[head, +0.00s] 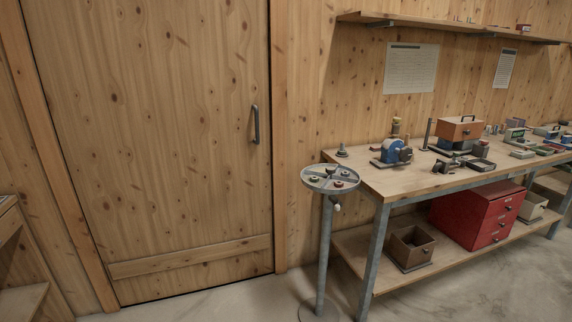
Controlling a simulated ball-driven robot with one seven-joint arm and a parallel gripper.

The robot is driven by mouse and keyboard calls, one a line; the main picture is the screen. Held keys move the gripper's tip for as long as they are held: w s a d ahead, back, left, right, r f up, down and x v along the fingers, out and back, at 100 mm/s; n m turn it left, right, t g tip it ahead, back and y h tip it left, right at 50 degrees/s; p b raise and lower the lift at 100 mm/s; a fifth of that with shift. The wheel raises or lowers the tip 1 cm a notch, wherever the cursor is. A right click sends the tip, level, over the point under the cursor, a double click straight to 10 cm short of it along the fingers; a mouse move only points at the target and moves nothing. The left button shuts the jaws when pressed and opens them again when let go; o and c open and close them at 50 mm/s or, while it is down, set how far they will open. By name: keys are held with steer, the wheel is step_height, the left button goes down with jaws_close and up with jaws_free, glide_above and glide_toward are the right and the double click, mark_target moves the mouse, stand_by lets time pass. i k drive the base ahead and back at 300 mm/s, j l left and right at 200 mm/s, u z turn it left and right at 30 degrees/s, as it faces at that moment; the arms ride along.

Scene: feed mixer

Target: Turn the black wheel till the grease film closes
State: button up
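I cannot make out a black wheel or a grease film for certain at this distance. A small blue machine (392,151) with a round side stands on the near end of the wooden workbench (387,181). An orange-brown box with a black handle (460,129) stands further along the bench, with small dark parts (446,165) in front of it. My gripper is not in view.
A round divided tray on a post (330,187) stands left of the bench, with small items in it. A red drawer cabinet (478,214) and an open brown box (411,248) sit on the lower shelf. A closed wooden door (160,140) is at left. Bare floor lies in front.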

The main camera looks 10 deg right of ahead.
mark_target(405, 154)
steer(key=i+u, duration=0.1)
steer(key=i, duration=0.7)
steer(key=i+l, duration=0.15)
steer(key=i, duration=0.65)
steer(key=i+l, duration=0.2)
steer(key=l, duration=0.15)
steer(key=i+l+u, duration=0.1)
steer(key=l, duration=0.25)
steer(key=i+l, duration=0.3)
